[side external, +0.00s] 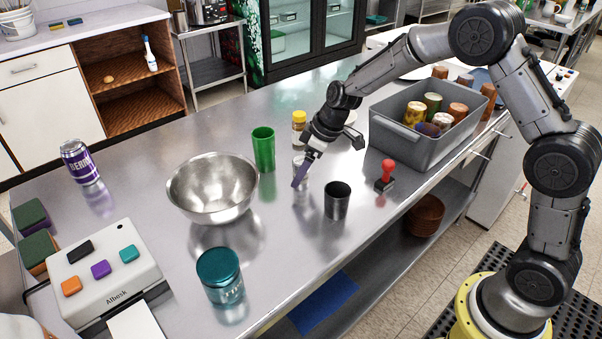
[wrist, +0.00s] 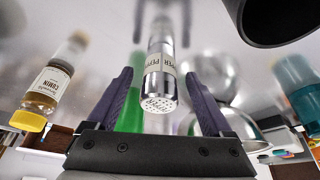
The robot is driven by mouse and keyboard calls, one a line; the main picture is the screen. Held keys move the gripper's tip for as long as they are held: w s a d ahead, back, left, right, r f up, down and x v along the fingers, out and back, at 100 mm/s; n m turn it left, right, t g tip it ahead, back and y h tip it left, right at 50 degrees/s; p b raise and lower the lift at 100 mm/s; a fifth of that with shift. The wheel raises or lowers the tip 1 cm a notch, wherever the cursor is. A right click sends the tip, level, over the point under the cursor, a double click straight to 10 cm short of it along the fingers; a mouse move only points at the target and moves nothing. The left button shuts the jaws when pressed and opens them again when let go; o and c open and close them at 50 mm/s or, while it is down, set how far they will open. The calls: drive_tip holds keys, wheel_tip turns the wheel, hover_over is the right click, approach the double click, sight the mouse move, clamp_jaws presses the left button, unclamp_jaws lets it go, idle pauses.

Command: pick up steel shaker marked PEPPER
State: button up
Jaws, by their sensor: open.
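The steel shaker (wrist: 160,75) has a perforated cap and a pale label reading PEPPER in the wrist view. My gripper (side external: 299,181) is open with purple fingers. In the wrist view the gripper (wrist: 156,80) has one finger on each side of the shaker's top, with visible gaps. It does not hold the shaker.
A yellow-capped cumin jar (side external: 299,127), green cup (side external: 264,150) and dark cup (side external: 338,201) stand close by. A steel bowl (side external: 213,190) is left, a red-handled stamp (side external: 387,176) right, and a grey bin (side external: 395,146) with cans behind it. A teal-lidded jar (side external: 221,277) stands in front.

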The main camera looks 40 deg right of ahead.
drive_tip(key=shift+w+a+f, duration=0.1)
drive_tip(key=shift+w+f, duration=0.15)
drive_tip(key=shift+f, duration=0.3)
clamp_jaws()
drive_tip(key=shift+r, duration=0.1)
